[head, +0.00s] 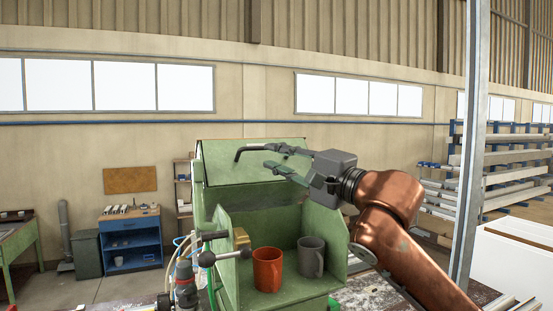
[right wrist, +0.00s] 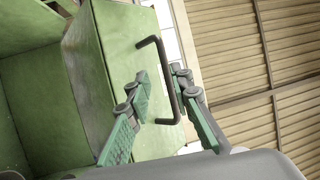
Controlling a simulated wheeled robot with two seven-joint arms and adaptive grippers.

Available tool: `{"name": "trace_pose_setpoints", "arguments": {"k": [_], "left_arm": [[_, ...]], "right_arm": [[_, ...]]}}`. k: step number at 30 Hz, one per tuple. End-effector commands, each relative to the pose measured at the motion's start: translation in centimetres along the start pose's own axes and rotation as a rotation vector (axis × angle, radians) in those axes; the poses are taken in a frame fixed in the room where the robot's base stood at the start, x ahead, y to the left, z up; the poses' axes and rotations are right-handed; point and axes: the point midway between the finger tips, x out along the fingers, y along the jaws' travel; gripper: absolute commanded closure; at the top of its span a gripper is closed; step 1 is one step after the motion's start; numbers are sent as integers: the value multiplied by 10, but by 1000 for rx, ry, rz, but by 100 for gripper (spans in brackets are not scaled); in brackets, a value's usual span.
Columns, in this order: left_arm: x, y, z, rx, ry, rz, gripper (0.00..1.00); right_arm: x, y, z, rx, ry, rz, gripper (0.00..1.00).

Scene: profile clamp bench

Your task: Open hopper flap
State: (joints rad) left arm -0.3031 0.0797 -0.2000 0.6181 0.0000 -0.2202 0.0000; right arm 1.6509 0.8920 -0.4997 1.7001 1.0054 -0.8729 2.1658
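The green hopper (head: 199,205) stands in the middle of the head view. Its green flap (head: 222,172) is the upper panel and looks closed; it also shows in the right wrist view (right wrist: 122,40). A dark bar handle (head: 243,149) sticks out from the flap; the right wrist view shows its full bracket shape (right wrist: 163,65). My right gripper (head: 276,158) is at the handle, with its fingers (right wrist: 160,75) apart on either side of the bar. The bar lies closer to the right-hand finger there; I cannot tell whether they touch. My left gripper is not in view.
Below the flap, an open green tray holds an orange mug (head: 267,270), a grey mug (head: 311,257) and a small yellowish block (head: 241,238). A clamp lever with black knobs (head: 207,258) stands at its left. A grey post (head: 470,150) rises at the right.

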Motion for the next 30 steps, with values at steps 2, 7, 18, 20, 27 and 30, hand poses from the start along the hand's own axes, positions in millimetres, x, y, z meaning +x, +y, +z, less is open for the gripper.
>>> {"name": "trace_pose_setpoints", "arguments": {"k": [2,7,18,20,27,30], "left_arm": [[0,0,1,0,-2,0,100],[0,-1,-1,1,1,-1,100],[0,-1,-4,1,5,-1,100],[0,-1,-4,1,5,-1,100],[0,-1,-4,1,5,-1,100],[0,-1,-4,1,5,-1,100]], "right_arm": [[0,0,0,0,0,0,75],[0,0,0,0,0,0,75],[-42,1,-2,0,2,0,75],[-56,1,-2,-1,2,0,75],[-100,1,-2,0,2,1,75],[-111,1,-1,1,1,1,75]]}}
